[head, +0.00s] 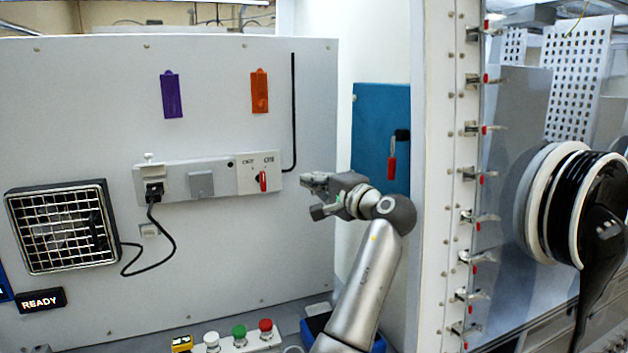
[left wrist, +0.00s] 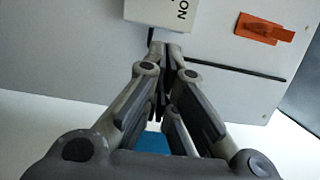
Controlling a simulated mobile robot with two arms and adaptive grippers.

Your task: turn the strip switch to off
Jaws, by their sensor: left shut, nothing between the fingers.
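The white power strip (head: 215,183) is fixed across the grey panel. The handle stands about upright, nearer the ON label. My left gripper (head: 308,181) is just right of the strip's end, apart from the switch. In the left wrist view its fingers (left wrist: 170,50) meet at the tips with nothing between them. The strip's end (left wrist: 160,12) with the ON lettering shows beyond them; the red handle is out of that view. My right gripper is not in view.
A plug with a black cable sits in the strip's left socket, leading to a grilled heater (head: 62,228). Purple (head: 172,95) and orange (head: 259,92) tags hang above. A black cable (head: 293,110) runs up from the strip's right end. Push buttons (head: 239,335) stand below.

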